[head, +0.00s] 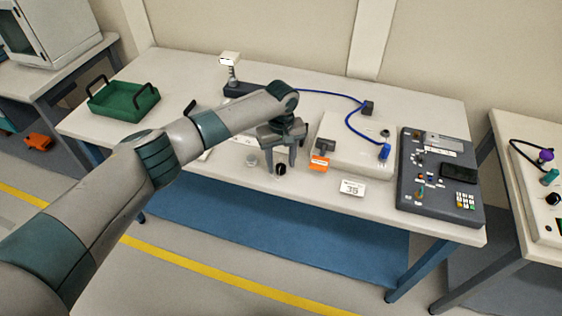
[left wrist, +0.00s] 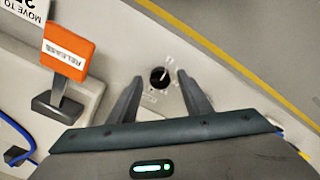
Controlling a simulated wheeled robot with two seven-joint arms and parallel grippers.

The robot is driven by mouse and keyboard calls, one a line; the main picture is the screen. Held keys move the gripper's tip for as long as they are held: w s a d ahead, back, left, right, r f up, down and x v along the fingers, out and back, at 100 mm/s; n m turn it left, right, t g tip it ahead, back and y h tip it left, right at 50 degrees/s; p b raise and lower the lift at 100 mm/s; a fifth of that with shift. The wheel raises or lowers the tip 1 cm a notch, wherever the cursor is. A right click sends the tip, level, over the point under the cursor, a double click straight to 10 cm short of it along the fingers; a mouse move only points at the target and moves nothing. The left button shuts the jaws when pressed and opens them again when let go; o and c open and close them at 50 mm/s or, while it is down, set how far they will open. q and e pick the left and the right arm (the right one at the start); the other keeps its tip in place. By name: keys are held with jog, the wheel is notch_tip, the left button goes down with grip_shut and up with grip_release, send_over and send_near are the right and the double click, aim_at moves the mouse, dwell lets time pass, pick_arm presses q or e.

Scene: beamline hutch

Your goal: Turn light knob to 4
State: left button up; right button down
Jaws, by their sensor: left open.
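The light knob is a small black round knob (head: 280,169) with a pale pointer line, near the front edge of the table. It shows in the left wrist view (left wrist: 159,77) on a light panel, with small marks around it too small to read. My left gripper (head: 281,163) is open above the knob, pointing down. In the left wrist view its two fingers (left wrist: 160,78) stand on either side of the knob, with a gap on each side. Whether the fingertips are down at knob height I cannot tell. My right gripper is in neither view.
A card reading 39 (head: 352,187) lies in front. A dark control panel (head: 412,190) stands farther right. A green tray (head: 125,103) stands at the left.

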pick_arm(q)
jog(key=shift+f, duration=0.4)
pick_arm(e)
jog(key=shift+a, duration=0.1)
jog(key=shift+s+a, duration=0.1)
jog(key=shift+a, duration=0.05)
pick_arm(q)
jog(key=c, duration=1.1)
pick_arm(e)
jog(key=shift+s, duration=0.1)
